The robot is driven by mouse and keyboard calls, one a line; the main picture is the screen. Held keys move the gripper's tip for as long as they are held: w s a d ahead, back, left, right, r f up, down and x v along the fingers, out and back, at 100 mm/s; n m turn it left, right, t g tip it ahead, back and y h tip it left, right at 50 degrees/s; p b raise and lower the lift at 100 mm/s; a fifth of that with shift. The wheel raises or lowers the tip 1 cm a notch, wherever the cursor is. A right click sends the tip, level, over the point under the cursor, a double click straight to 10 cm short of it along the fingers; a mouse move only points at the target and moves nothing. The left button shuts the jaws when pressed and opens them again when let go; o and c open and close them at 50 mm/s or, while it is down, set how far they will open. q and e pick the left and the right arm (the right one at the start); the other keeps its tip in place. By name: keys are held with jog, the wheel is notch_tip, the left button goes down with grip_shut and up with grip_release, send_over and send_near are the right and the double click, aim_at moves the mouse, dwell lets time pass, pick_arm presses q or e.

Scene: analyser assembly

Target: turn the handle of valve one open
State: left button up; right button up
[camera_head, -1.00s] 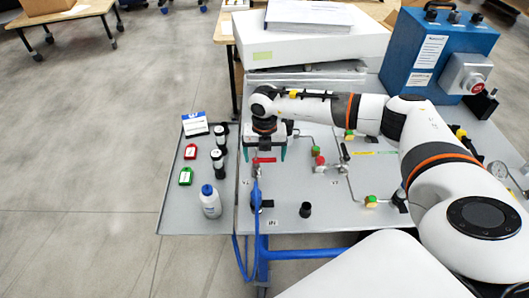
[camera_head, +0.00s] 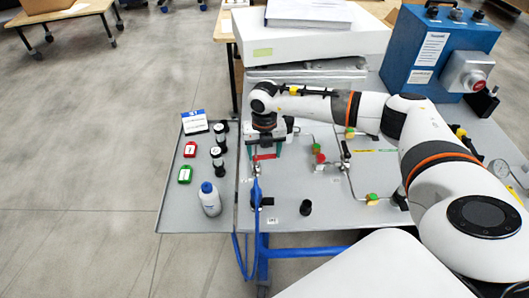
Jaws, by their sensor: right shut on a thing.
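The valve with the red handle (camera_head: 265,157) stands near the left edge of the grey panel, above a blue hose (camera_head: 256,190). I take it to be valve one; its label is too small to read. My right gripper (camera_head: 265,154) points down over it from above. Its two green fingers stand at the two ends of the red handle, and it is shut on the handle. The valve body below is small and partly hidden by the hose. My left gripper is not in view.

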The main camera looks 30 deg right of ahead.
jog(key=n+b, duration=0.1)
jog(key=n, duration=0.1)
jog(key=w+n+b, duration=0.1)
jog(key=n, duration=0.1)
jog(key=shift+d+f+b, duration=0.1)
jog(key=shift+b, duration=0.3)
jog(key=n+b, duration=0.1)
jog(key=n, duration=0.1)
jog(key=w+n+b, duration=0.1)
jog(key=n, duration=0.1)
jog(key=shift+n+b, duration=0.3)
jog(key=shift+n, duration=0.1)
jog(key=n, duration=0.1)
jog(key=n+b, duration=0.1)
jog(key=n, duration=0.1)
jog(key=w+n+b, duration=0.1)
jog(key=shift+a, duration=0.3)
jog(key=shift+w+a+n+b, duration=0.15)
jog(key=shift+n+b, duration=0.2)
jog(key=shift+n, duration=0.6)
jog(key=shift+w+a+n+b, duration=0.15)
jog(key=shift+n+b, duration=0.2)
jog(key=shift+n, duration=0.6)
jog(key=shift+r, duration=0.2)
jog(key=o, duration=1)
notch_tip(320, 180, up, 12)
jog(key=b, duration=0.1)
